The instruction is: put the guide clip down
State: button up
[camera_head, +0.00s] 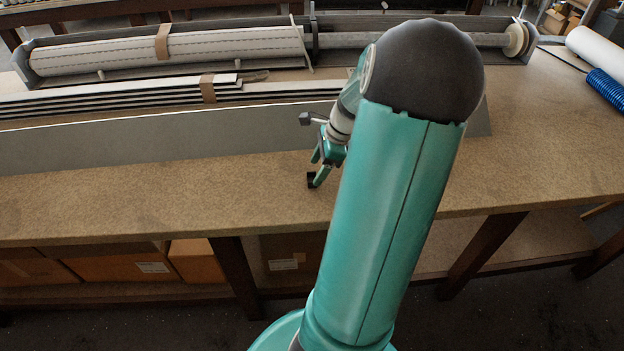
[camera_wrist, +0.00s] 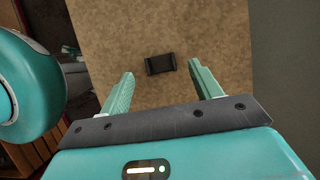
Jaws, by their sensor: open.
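The guide clip, a small black piece (camera_wrist: 160,64), lies on the tan tabletop in the wrist view. It sits between the lines of the two teal fingers, around the level of their tips, with a visible space on each side. My gripper (camera_wrist: 161,72) is open, and neither finger touches the clip in this view. In the head view the gripper (camera_head: 318,170) points down over the front part of the bench. A small dark piece (camera_head: 311,180), which looks like the clip, shows at its fingertips. My arm hides part of the bench there.
The workbench (camera_head: 250,197) has clear room in front of a long grey profile (camera_head: 130,146). Behind lie stacked slats (camera_head: 100,100) and a long shutter roll in a housing (camera_head: 200,46). A blue coil (camera_head: 606,88) and a white roll (camera_head: 596,48) are at the right.

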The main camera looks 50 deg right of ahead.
aim_at(312, 177)
jog(key=x, duration=0.3)
jog(key=shift+f, duration=0.1)
jog(key=c, duration=1.1)
jog(key=shift+c, duration=0.2)
